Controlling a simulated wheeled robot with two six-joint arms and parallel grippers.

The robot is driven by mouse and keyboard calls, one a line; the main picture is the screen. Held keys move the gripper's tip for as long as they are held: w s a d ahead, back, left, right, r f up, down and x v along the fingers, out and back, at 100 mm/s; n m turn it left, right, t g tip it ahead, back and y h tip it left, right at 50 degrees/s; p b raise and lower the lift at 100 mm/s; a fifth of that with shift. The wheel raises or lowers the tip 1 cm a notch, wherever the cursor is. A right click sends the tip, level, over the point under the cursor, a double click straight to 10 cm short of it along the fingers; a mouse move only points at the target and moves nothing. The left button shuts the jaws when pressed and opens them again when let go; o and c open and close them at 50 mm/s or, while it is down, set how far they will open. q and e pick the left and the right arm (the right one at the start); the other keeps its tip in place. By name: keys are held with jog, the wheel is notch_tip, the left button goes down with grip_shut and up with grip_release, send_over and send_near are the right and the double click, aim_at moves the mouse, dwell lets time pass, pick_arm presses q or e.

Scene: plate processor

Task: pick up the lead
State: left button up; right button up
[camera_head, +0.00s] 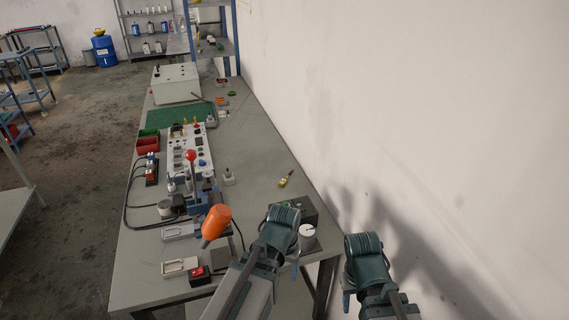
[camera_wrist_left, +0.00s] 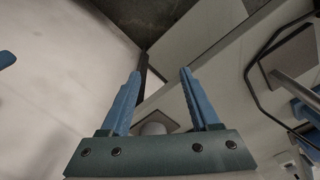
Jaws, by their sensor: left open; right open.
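I cannot surely tell which thing is the lead. A white cylinder (camera_head: 307,237) stands at the near right corner of the workbench, beside my left wrist. My left gripper (camera_wrist_left: 161,74) is open, with its two blue fingers apart and nothing held between them. A pale rounded thing (camera_wrist_left: 152,128) shows beyond the finger bases in the left wrist view. In the head view the left gripper (camera_head: 295,268) is mostly hidden by its own arm. My right gripper (camera_head: 346,292) is right of the bench, near the wall, and partly hidden by its wrist.
The long grey workbench (camera_head: 255,150) runs along the wall. An orange-handled tool (camera_head: 216,223), a red switch box (camera_head: 199,275), a control panel (camera_head: 181,150) and black cables (camera_head: 128,205) crowd its left side. A small yellow item (camera_head: 285,181) lies on the clearer right side.

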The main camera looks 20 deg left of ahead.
pick_arm(q)
jog(key=w+a+r+p, duration=0.3)
jog(key=w+r+p, duration=0.5)
jog(key=r, duration=0.2)
pick_arm(e)
notch_tip(320, 180, up, 10)
jog(key=f, duration=0.1)
pick_arm(q)
jog(key=w+a, duration=0.1)
jog(key=w, duration=0.3)
jog(key=w+a+t, duration=0.1)
jog(key=w, duration=0.4)
jog(key=w+a+t, duration=0.1)
jog(key=w, duration=0.4)
jog(key=shift+w+a+f+h+b, duration=0.15)
jog(key=shift+a+h+b, duration=0.2)
jog(key=shift+a+h, duration=0.05)
jog(key=w+a+r+m+t, duration=0.1)
jog(key=w+a, duration=0.2)
jog(key=w, duration=0.5)
jog(key=w+a+t, duration=0.1)
jog(key=w+a, duration=0.3)
jog(key=w, duration=0.3)
jog(key=b, duration=0.8)
send_over(284, 180)
jog(key=s, duration=0.2)
jog(key=f, duration=0.8)
jog(key=shift+a, duration=0.35)
pick_arm(e)
notch_tip(284, 180, down, 8)
